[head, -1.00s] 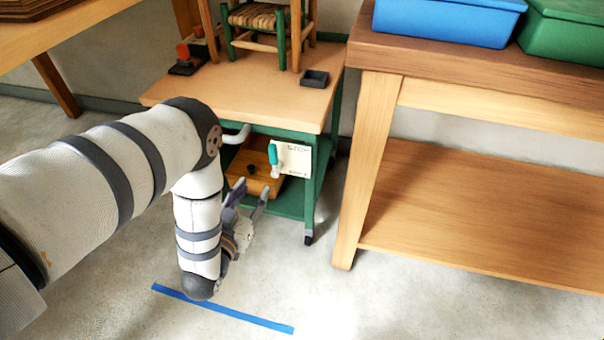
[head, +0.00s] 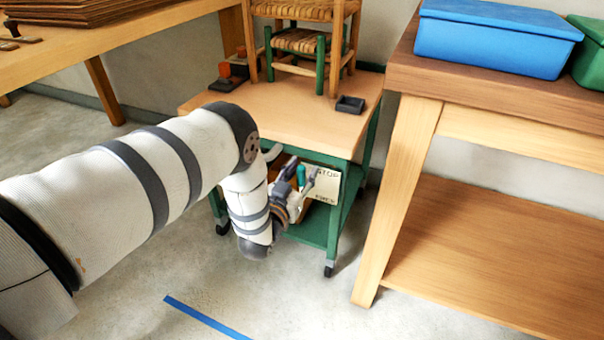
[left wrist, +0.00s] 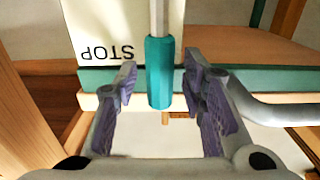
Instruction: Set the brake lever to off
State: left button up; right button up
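The brake lever has a teal grip (head: 301,176) and a pale metal rod, on the front of the green cart. Its grip end is level with the word STOP on the white plate (head: 324,185); a second word, seemingly FREE, is lower down. In the left wrist view the picture is upside down, and the teal grip (left wrist: 160,72) hangs between the two fingers of my left gripper (left wrist: 161,88). The gripper is open, with a gap visible on both sides of the grip. In the head view my left gripper (head: 300,188) partly hides the lever. My right gripper is out of view.
The cart's wooden top (head: 290,115) carries a woven-seat chair (head: 300,40) and a small dark tray (head: 350,104). A curved pale handle bar (left wrist: 275,108) is beside the gripper. A wooden bench (head: 400,190) stands to the right. Blue tape (head: 205,318) marks the open floor.

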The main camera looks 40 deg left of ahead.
pick_arm(q)
grip_shut()
